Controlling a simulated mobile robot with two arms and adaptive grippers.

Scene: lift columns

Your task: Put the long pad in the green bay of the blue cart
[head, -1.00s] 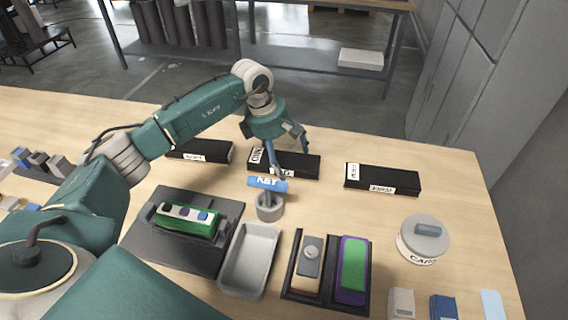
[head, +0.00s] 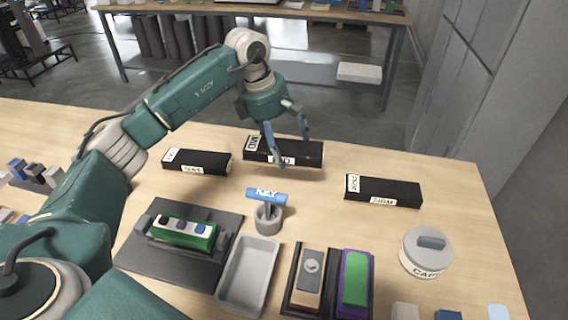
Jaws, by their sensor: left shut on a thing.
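My left gripper (head: 286,146) is shut on the middle black bar (head: 295,152), with one finger in front of it. The bar hangs a little above the table, with white labels at its left end and front; one seems to read MID. Two similar labelled black bars lie on the table, one at left (head: 212,157) and one at right (head: 400,186). I cannot tell which bar is the long pad. No blue cart or green bay can be made out. My right gripper is out of view.
In front stand a blue KEY handle (head: 266,197) in a grey cup, a dark fixture with a green block (head: 183,233), an empty grey tray (head: 249,272), a black holder with a green-and-purple piece (head: 355,280), and a lidded round tin (head: 427,254). Bare wood surrounds the right bar.

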